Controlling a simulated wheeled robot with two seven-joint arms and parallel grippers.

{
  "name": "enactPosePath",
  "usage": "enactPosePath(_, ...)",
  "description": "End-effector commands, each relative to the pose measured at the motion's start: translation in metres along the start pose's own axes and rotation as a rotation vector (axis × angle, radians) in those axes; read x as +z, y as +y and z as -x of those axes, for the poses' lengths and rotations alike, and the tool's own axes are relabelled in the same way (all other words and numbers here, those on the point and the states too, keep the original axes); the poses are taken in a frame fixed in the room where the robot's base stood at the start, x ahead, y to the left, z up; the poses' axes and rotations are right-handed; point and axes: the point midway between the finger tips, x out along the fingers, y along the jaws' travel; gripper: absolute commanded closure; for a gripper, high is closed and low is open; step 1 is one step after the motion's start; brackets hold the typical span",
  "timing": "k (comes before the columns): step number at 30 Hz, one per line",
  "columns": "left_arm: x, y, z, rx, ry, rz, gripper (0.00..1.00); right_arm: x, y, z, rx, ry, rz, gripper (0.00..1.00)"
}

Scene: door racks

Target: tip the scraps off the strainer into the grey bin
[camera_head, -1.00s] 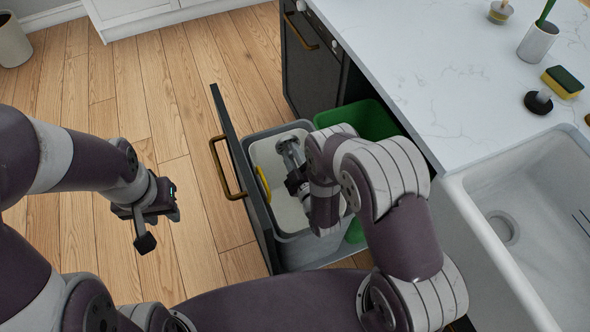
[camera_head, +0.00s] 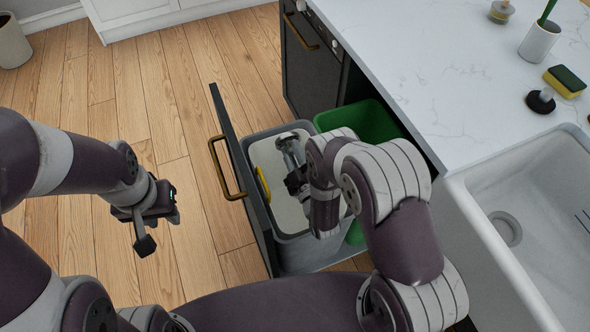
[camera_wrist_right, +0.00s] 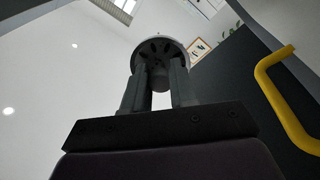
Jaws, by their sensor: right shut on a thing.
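The grey bin (camera_head: 312,257) stands in the pulled-out drawer, with a pale inside and a yellow handle (camera_head: 262,184) on its left side. My right gripper (camera_head: 293,166) is inside the bin's opening. It is shut on the strainer (camera_head: 287,144), a round metal piece, holding it by its central stem. In the right wrist view the slotted strainer (camera_wrist_right: 160,48) shows beyond the fingers (camera_wrist_right: 159,84), with the ceiling behind it. No scraps can be made out. My left gripper (camera_head: 158,225) hangs empty over the floor at left, its fingers apart.
A green bin (camera_head: 362,122) sits behind the grey one. The dark drawer front (camera_head: 237,165) with its brass handle (camera_head: 220,168) stands to the left. The white counter (camera_head: 440,80) and sink (camera_head: 545,210) are at right.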

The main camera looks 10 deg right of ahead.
Motion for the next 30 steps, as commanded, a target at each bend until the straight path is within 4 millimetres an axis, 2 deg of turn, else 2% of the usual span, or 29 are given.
enactPosePath(30,0.000,0.000,-0.003,0.000,0.000,0.000,0.65,-0.018,0.020,-0.002,0.101,0.094,0.002,1.00)
